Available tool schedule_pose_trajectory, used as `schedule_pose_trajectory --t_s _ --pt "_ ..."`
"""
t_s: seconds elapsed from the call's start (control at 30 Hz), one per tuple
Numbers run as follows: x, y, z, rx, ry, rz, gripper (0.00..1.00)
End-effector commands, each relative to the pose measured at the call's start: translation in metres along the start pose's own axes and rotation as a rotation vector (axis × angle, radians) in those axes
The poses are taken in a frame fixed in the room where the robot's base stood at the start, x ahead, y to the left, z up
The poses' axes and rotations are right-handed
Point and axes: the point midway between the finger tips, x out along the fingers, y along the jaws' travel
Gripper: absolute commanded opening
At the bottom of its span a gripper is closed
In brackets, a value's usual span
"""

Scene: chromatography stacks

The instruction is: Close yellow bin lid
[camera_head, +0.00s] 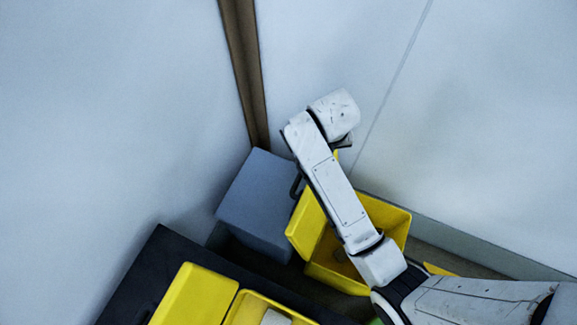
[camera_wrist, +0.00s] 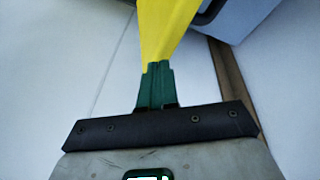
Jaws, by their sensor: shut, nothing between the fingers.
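A yellow bin (camera_head: 393,222) stands open in the head view, with its inside showing. A yellow panel (camera_head: 305,228) stands up along its left side; I cannot tell for sure whether it is the lid. My arm crosses above the bin and hides part of it. In the wrist view my gripper (camera_wrist: 155,82) has its green fingers shut together and empty. A yellow surface (camera_wrist: 165,28) lies right beyond the fingertips; I cannot tell whether they touch it. In the head view the fingertips are hidden behind my wrist.
A grey box (camera_head: 258,197) stands left of the bin, by the wall corner with a brown post (camera_head: 246,75). A second yellow bin (camera_head: 235,310) with a yellow panel (camera_head: 195,294) is at the lower left on a dark surface (camera_head: 150,265). White walls close in behind.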

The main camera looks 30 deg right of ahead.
Motion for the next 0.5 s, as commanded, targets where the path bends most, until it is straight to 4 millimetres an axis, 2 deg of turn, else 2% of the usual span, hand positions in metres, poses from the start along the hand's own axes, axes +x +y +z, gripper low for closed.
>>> schedule_pose_trajectory --t_s 0.03,0.1,0.2,0.4,0.5 --pt "0.003 -0.013 -0.012 0.051 -0.03 0.025 0.0" --pt "0.005 -0.029 -0.023 0.132 -0.078 0.069 0.0" --pt "0.004 -0.056 -0.032 0.241 -0.153 0.131 0.0" --pt "-0.013 -0.119 -0.03 0.392 -0.283 0.245 0.0" --pt "-0.022 -0.143 -0.025 0.429 -0.325 0.288 0.0"
